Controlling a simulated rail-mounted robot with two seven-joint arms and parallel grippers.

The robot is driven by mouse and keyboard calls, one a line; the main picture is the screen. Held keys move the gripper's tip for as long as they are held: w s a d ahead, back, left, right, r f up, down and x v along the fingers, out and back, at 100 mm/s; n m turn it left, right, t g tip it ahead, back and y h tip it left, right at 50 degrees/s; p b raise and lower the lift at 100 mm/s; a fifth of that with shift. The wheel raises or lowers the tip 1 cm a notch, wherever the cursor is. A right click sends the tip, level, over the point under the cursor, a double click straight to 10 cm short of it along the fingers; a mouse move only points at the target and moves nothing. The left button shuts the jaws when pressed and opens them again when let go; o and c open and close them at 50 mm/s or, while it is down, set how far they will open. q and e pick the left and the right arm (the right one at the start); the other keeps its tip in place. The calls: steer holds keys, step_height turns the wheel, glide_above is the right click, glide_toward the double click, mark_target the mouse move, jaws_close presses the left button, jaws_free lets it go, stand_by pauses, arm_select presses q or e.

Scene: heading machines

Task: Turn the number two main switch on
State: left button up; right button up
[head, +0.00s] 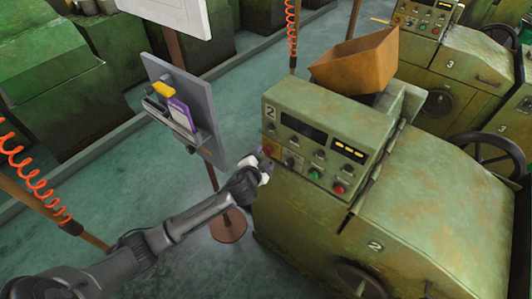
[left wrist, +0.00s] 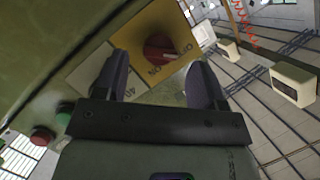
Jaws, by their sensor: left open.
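The number two machine (head: 430,215) is green and carries a panel marked 2. At the left end of its panel (head: 322,137) is the main switch, a red rotary knob on a yellow plate. My left gripper (head: 262,163) is at that end and covers most of the switch in the head view. In the left wrist view the red switch (left wrist: 163,47) shows beyond and between the two open fingertips (left wrist: 160,75). OFF and ON are lettered on its yellow plate (left wrist: 105,65). I cannot tell which setting the knob points to. No grip on it shows. My right gripper is not in view.
Green and red buttons (head: 339,188) sit right of the switch on the panel. A post-mounted grey board (head: 192,98) with a purple booklet stands just left of the machine. An orange-brown hopper (head: 357,62) rises behind it. Machine 3 (head: 465,70) stands behind right.

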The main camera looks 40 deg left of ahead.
mark_target(265, 154)
arm_select(q)
steer(key=shift+x, duration=1.7)
steer(key=shift+c, duration=0.3)
steer(key=shift+c, duration=1.4)
steer(key=c, duration=0.6)
